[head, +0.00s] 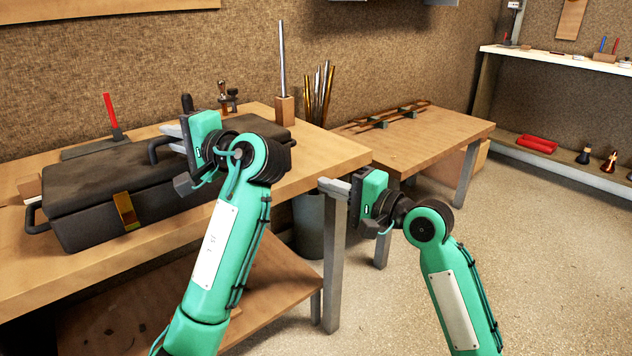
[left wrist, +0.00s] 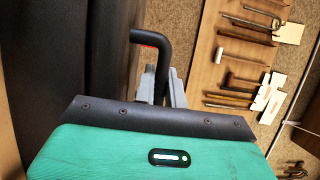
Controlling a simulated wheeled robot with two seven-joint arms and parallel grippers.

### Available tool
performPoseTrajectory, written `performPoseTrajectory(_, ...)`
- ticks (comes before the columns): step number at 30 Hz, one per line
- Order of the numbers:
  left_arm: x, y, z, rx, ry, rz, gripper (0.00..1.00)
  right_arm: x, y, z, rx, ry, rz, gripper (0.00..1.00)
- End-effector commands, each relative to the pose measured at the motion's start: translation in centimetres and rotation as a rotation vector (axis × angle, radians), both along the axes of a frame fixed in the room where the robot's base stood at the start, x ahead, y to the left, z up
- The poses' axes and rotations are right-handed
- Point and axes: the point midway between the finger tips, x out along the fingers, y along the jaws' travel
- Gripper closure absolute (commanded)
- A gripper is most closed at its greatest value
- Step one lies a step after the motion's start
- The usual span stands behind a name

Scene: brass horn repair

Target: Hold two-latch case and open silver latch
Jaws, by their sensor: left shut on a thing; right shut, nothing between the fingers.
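The dark two-latch case (head: 95,190) lies with its lid down on the workbench. A brass-coloured latch (head: 127,211) shows on its front left. I cannot see the silver latch; my left arm covers the case's right front. My left gripper (head: 172,138) is shut on a black bent handle (head: 157,148) of the case. In the left wrist view the handle (left wrist: 152,38) runs down between the grey fingers (left wrist: 162,88). My right gripper (head: 335,187) is shut and empty, to the right of the case near the bench's front right corner, apart from everything.
The workbench (head: 325,155) is bare at its right end. A wooden block with a steel rod (head: 284,108), a pot of rods (head: 318,100) and a red-handled tool (head: 110,115) stand behind the case. A second table (head: 440,140) stands right; open floor lies right front.

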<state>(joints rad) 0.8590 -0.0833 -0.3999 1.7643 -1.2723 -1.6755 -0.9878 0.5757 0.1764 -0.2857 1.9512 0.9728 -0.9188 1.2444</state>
Motion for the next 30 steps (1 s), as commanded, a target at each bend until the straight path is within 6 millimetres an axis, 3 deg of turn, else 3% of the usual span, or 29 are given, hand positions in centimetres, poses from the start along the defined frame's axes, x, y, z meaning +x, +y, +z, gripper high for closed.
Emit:
performPoseTrajectory(12,0.0,0.0,-0.2,-0.002,0.003,0.001,1.00,-0.1,-0.2,0.0,0.000,0.000,0.000,1.00)
performPoseTrajectory(13,0.0,0.0,-0.2,-0.002,0.003,0.001,0.84,-0.1,-0.2,0.0,0.000,0.000,0.000,1.00)
performPoseTrajectory(16,0.0,0.0,-0.1,-0.001,0.003,0.001,0.64,-0.1,-0.2,0.0,0.000,0.000,0.000,1.00)
performPoseTrajectory(17,0.0,0.0,-0.1,-0.001,0.002,0.001,0.62,-0.1,-0.2,0.0,0.000,0.000,0.000,1.00)
performPoseTrajectory(26,0.0,-0.1,-0.1,0.000,0.001,0.000,0.62,-0.1,-0.2,0.0,0.000,0.000,0.000,1.00)
performPoseTrajectory(30,-0.6,-1.1,-0.1,-0.002,0.001,-0.001,0.62,-0.1,-0.2,0.0,0.000,0.000,0.000,1.00)
